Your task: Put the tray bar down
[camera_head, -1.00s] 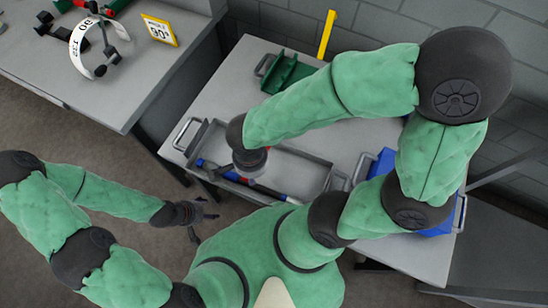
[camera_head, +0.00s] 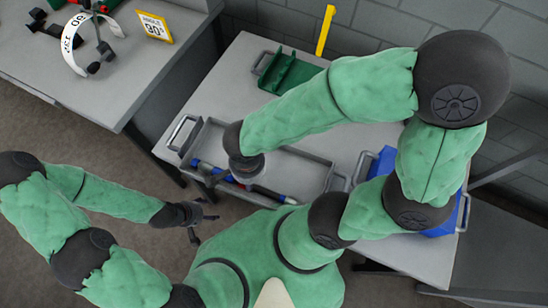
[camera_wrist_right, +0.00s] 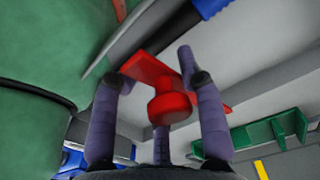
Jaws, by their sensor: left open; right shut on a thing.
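A red bar with a round red knob (camera_wrist_right: 172,105), which I take for the tray bar, sits between the fingers of my right gripper (camera_wrist_right: 160,90) in the right wrist view. The gripper is shut on it. In the head view this gripper is hidden under my right forearm, over the long grey tray (camera_head: 310,178). Whether the bar touches the tray cannot be told. Tools with blue handles (camera_head: 208,169) and red parts lie along the tray's near side. My left gripper (camera_head: 205,217) is open and empty, off the table's near left side.
A green holder (camera_head: 287,73) stands at the back of the grey table (camera_head: 222,85), near a yellow upright (camera_head: 326,30). A blue bin (camera_head: 384,165) is partly behind my right arm. A bench at the left bears an angle sign (camera_head: 155,27) and a white arc gauge (camera_head: 70,45).

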